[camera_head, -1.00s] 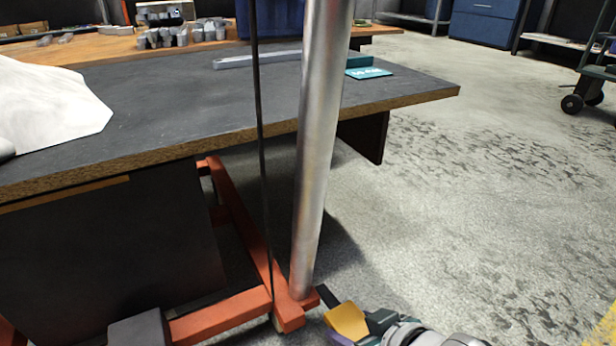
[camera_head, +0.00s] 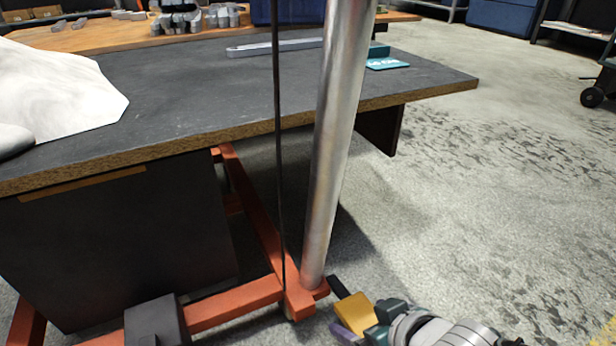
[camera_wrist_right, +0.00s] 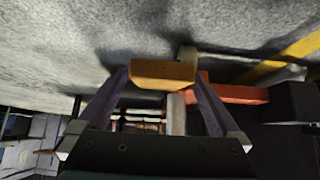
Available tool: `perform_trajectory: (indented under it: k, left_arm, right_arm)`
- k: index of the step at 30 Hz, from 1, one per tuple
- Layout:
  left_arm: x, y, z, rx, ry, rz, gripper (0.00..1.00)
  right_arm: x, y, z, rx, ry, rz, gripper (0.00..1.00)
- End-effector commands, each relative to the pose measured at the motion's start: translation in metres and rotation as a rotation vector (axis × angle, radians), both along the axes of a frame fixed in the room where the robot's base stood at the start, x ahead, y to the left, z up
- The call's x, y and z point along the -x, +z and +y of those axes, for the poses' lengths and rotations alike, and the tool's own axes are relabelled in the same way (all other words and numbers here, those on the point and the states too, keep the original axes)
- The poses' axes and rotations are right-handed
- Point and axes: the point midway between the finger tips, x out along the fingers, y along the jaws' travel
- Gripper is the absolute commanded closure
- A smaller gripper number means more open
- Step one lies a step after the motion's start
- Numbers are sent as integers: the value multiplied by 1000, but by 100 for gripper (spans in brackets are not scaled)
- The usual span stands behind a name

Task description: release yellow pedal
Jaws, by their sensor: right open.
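The yellow pedal (camera_head: 354,314) is a small block beside the foot of the metal post, low over the floor. My right gripper (camera_head: 341,309) is open, with one dark finger on the far side of the pedal and a purplish finger on the near side. In the right wrist view the pedal (camera_wrist_right: 163,72) shows between the tips of the two spread fingers (camera_wrist_right: 160,84). Whether either finger touches it I cannot tell. My left gripper is not in view.
The metal post (camera_head: 338,150) rises from a red floor frame (camera_head: 235,301) that reaches under the dark-topped table (camera_head: 200,100). A thin dark rod (camera_head: 279,150) stands left of the post. A dark block (camera_head: 155,320) sits on the frame. Open concrete floor lies right.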

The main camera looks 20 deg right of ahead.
Motion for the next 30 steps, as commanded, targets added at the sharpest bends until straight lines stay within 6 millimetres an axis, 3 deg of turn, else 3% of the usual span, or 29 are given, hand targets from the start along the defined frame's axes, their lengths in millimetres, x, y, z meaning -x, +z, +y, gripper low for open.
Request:
perform_trajectory:
  k: [9,15,30]
  left_arm:
    - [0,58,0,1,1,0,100]
    - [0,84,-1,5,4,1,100]
    - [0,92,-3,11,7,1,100]
  right_arm:
    - [32,47,-3,0,0,2,0]
    - [52,68,-4,0,0,1,0]
    - [62,74,-5,0,0,-1,0]
